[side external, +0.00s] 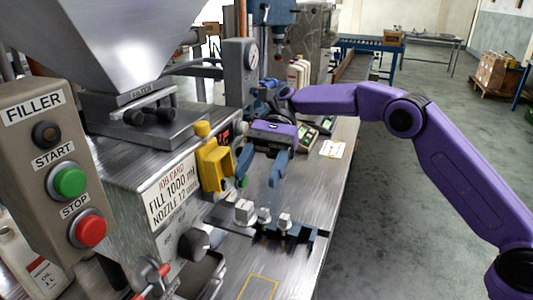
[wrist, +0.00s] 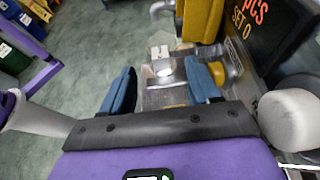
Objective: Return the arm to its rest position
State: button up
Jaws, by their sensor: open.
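My gripper (side external: 262,168) is a dark and purple body with two blue fingers. It hangs over the steel worktop (side external: 318,195) with its fingers apart and nothing between them. In the side view it is just right of the yellow nozzle block (side external: 213,165) on the filler. In the wrist view my gripper (wrist: 160,92) shows its two blue fingers spread, with metal fittings beyond them. My purple arm reaches in from the right.
The filler's panel has a green start button (side external: 70,182) and a red stop button (side external: 90,230). Metal caps (side external: 264,216) stand in a rack nearer the front. White bottles (side external: 298,72) stand behind. A yellow outlined square (side external: 259,288) marks the front worktop. Open floor lies to the right.

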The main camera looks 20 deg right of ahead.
jog(key=shift+v, duration=2.2)
jog(key=s+d+f+n+t+h, duration=0.1)
jog(key=s+d+n+t+h, duration=0.2)
jog(key=s, duration=0.5)
jog(key=s+d+f+n+h, duration=0.1)
jog(key=s+d+n+h, duration=0.2)
jog(key=s, duration=0.6)
jog(key=s+d+f+n+t+h, duration=0.1)
jog(key=s+d+f+n+t, duration=0.2)
jog(key=s+d+n, duration=0.4)
jog(key=s+d+f+n+t+h, duration=0.2)
jog(key=s+d+f+n, duration=0.3)
jog(key=s+d+n, duration=0.3)
jog(key=s+d+t, duration=0.1)
jog(key=s+d, duration=0.1)
jog(key=d, duration=0.2)
jog(key=shift+s+d+n+t, duration=0.3)
jog(key=shift+d+t, duration=0.1)
